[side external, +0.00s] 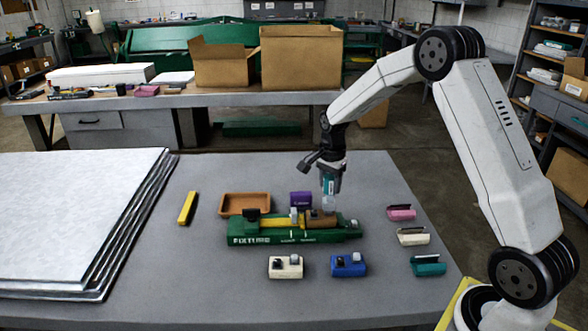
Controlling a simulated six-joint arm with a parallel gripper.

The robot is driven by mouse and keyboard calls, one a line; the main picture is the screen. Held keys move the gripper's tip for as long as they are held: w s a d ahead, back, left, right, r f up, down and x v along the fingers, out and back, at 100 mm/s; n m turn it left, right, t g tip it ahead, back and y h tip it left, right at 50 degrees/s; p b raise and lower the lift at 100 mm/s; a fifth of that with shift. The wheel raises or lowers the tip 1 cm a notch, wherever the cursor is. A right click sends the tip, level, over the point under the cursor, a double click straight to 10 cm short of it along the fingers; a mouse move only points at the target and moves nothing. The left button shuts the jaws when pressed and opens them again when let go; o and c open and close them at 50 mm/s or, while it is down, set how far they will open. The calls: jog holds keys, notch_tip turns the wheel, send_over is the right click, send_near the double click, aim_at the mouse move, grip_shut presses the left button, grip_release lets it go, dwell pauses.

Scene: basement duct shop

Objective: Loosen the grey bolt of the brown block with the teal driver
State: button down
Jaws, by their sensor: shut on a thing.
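My gripper (330,187) is shut on the teal driver (328,184) and holds it upright, pointing down. The driver's pale lower end (328,204) is right over the brown block (320,219). Whether it touches the bolt cannot be told. The brown block sits in the green fixture (270,239), toward its right end. The grey bolt cannot be made out clearly under the driver's tip.
A brown tray (243,205) and purple block (300,198) lie behind the fixture. A cream block (286,267) and blue block (348,265) stand in front. Pink (401,213), cream (412,238) and teal (429,268) holders are at right. Metal sheets (75,220) fill the left.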

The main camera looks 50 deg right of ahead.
jog(key=shift+f, duration=0.6)
dwell(0.7)
dwell(0.4)
jog(key=shift+n, duration=2)
